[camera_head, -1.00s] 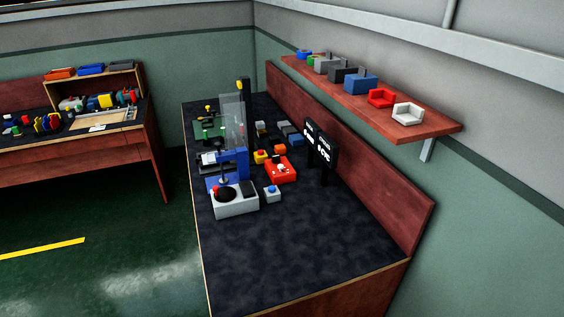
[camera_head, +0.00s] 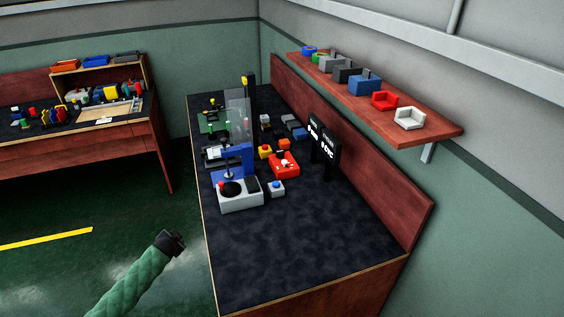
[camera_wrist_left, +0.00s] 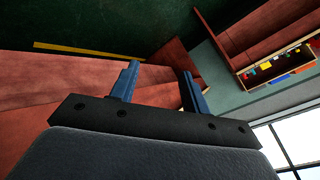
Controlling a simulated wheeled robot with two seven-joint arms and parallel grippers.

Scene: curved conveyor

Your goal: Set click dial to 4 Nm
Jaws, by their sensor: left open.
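A red box (camera_head: 284,164) with small light parts on top sits on the dark-topped bench and may carry the click dial; its markings are too small to read. My left gripper (camera_head: 171,242) shows as a dark end on a green-sleeved arm, left of the bench's front part and well apart from the red box. In the left wrist view the two blue fingers of my left gripper (camera_wrist_left: 158,72) are spread with nothing between them. My right gripper is not in view.
A grey-and-blue press device (camera_head: 240,198) and a small box with a blue button (camera_head: 276,189) stand in front of the red box. Black display panels (camera_head: 322,146) stand to its right. The near bench top (camera_head: 300,240) is clear. A wall shelf (camera_head: 430,130) overhangs on the right.

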